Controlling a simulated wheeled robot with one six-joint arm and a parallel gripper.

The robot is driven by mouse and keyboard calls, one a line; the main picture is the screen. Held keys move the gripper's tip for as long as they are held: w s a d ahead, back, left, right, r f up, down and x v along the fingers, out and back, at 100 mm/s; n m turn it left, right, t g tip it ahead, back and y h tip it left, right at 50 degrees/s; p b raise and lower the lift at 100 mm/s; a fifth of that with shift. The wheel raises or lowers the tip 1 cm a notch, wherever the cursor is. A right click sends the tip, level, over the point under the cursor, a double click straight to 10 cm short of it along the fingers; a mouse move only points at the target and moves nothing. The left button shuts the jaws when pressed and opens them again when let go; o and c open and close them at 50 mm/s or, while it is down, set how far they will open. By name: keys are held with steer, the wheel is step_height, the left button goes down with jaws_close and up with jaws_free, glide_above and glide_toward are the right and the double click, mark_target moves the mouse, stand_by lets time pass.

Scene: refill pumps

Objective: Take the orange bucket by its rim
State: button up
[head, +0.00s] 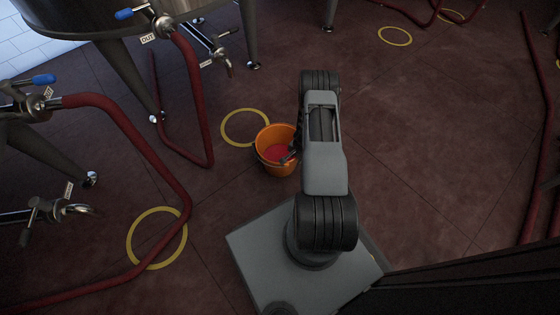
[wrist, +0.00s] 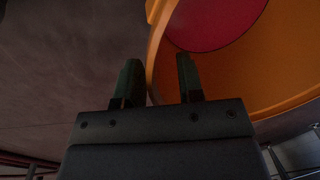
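The orange bucket (head: 266,141) stands upright on the floor, left of my arm in the head view, with a red surface inside it. In the wrist view its rim (wrist: 154,55) passes between my two fingers. My gripper (wrist: 158,78) is open: the left finger is over the outside of the bucket, the right finger over its inside. There is a visible gap between the left finger and the rim; whether the right finger touches the wall I cannot tell. In the head view my gripper (head: 290,157) is at the bucket's right side, small and partly hidden by my arm.
A yellow floor ring (head: 229,112) lies just behind and left of the bucket; another ring (head: 131,240) lies at front left. Steel tanks (head: 110,12) on legs stand at left, with a red hose (head: 150,150) running along the floor.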

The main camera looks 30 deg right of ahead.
steer(key=shift+f, duration=0.45)
steer(key=shift+c, duration=0.5)
jaws_close()
steer(key=shift+w+r, duration=0.15)
